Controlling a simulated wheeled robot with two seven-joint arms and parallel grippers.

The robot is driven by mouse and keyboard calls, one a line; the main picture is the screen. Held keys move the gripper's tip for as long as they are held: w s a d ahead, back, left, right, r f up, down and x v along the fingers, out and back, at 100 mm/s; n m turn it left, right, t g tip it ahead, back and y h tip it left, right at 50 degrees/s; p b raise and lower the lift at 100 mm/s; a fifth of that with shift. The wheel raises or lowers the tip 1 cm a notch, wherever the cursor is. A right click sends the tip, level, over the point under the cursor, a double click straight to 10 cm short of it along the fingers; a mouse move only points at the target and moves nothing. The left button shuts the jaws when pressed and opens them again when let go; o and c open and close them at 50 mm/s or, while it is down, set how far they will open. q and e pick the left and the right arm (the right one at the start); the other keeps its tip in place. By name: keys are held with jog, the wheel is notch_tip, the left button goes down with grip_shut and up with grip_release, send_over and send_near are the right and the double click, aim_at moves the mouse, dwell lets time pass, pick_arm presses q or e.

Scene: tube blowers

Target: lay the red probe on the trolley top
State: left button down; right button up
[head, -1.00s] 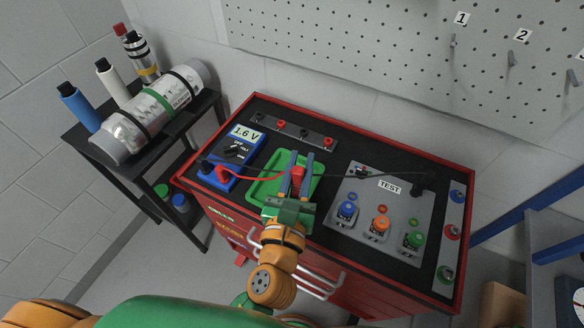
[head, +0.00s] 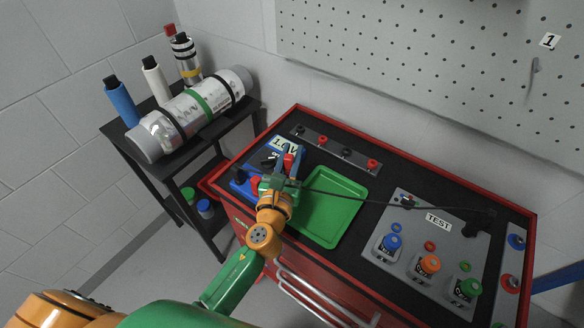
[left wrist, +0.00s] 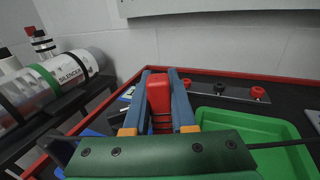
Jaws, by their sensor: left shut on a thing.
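The red probe (head: 288,162) is held in my left gripper (head: 292,158), whose blue fingers are shut on it. In the left wrist view the red probe (left wrist: 160,92) stands between the two fingers (left wrist: 160,88); its tip is hidden. The gripper is over the left part of the black trolley top (head: 385,182), in front of the blue meter (head: 240,187), which it partly covers. I cannot tell whether the probe touches anything. My right gripper is not in view.
An empty green tray (head: 328,210) lies right of the gripper. A socket strip (head: 346,152) runs along the back. A thin black lead (head: 365,200) stretches right across the tray to the test panel (head: 438,240). A black shelf (head: 120,137) with a silencer (head: 185,122) stands left.

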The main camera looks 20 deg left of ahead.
aim_at(291, 164)
pick_arm(q)
notch_tip(291, 164, down, 4)
jog(key=shift+w+r+b, duration=0.1)
jog(key=shift+w+b, duration=0.05)
jog(key=shift+b, duration=1.05)
jog(key=shift+a+r, duration=0.1)
jog(key=c, duration=0.7)
grip_release()
jog(key=shift+c, duration=0.2)
jog(key=shift+r, duration=0.1)
jog(key=s, duration=0.3)
jog(key=s+b, duration=0.1)
jog(key=s, duration=0.3)
jog(key=s+b, duration=0.1)
jog(key=s, duration=0.3)
jog(key=shift+s+d+f, duration=0.15)
jog(key=shift+d+f, duration=0.05)
jog(key=shift+d, duration=0.05)
jog(key=shift+s+r, duration=0.15)
jog(key=shift+s, duration=0.25)
